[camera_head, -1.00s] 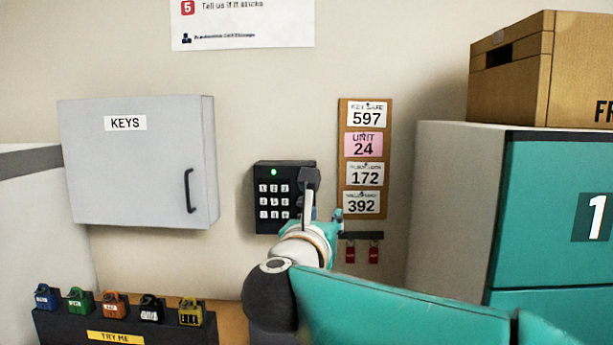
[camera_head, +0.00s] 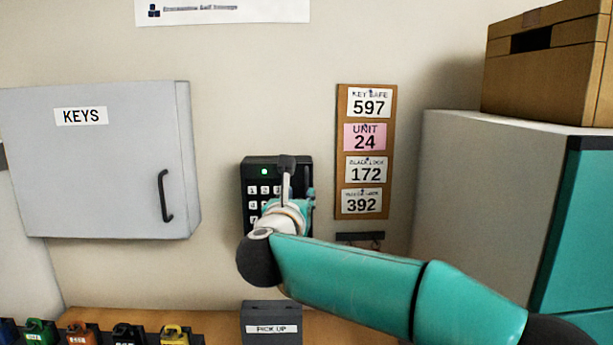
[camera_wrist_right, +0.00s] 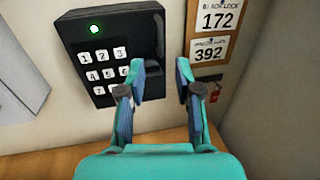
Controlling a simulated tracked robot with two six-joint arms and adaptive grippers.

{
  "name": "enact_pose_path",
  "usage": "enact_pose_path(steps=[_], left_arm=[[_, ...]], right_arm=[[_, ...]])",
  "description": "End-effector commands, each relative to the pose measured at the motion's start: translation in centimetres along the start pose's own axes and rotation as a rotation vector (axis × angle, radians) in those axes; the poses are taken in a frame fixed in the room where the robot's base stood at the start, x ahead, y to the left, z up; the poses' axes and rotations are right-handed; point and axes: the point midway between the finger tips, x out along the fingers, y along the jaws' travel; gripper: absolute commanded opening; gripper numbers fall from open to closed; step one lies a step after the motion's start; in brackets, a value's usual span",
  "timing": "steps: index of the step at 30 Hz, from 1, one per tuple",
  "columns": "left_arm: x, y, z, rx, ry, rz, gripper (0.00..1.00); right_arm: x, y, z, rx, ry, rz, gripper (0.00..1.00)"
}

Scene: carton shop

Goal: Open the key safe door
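The key safe (camera_head: 95,165) is a grey wall cabinet labelled KEYS at the left of the head view. Its door looks shut, with a black upright handle (camera_head: 165,196) near the right edge. A black keypad (camera_head: 249,172) with white keys and a lit green light hangs to its right; the right wrist view also shows the keypad (camera_wrist_right: 84,55). My right gripper (camera_head: 298,182) is in front of the keypad's right side and hides part of it. In the wrist view its fingers (camera_wrist_right: 161,75) are apart with nothing between them. My left gripper is out of view.
A board (camera_head: 343,150) carries number cards, including KEY SAFE 597. Coloured padlocks (camera_head: 78,333) and a PICK UP box (camera_head: 271,312) stand below. A cabinet (camera_head: 480,190) with a carton (camera_head: 545,62) on top stands at right. The space before the handle is clear.

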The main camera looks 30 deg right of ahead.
Motion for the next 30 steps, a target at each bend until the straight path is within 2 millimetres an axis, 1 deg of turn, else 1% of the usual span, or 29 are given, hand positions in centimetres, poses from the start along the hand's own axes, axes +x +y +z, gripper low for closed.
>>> enact_pose_path(steps=[1,6,9,12,18,26,27,29,30], left_arm=[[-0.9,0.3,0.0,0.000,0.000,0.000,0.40],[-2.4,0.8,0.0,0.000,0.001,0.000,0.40],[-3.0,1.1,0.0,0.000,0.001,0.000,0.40],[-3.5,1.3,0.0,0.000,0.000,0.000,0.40],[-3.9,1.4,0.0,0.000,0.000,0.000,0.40],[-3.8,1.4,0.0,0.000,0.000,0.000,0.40],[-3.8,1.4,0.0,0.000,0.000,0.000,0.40],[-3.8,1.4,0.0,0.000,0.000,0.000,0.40],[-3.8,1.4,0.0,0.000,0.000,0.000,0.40]], right_arm=[[1.3,-0.2,0.3,-0.003,0.002,-0.005,0.34],[4.8,-0.2,0.4,-0.003,0.001,-0.004,0.34],[6.5,-0.2,0.3,-0.002,0.002,-0.004,0.34],[7.8,-0.1,0.3,-0.001,0.000,-0.003,0.34],[9.0,-0.2,0.1,0.000,0.000,-0.002,0.34],[9.0,-0.2,0.0,0.000,0.000,-0.001,0.34],[9.0,-0.2,0.0,0.000,0.000,-0.001,0.31],[9.0,-0.2,0.0,0.000,0.000,-0.002,0.21],[9.0,-0.2,0.0,0.000,0.000,-0.002,0.14]])
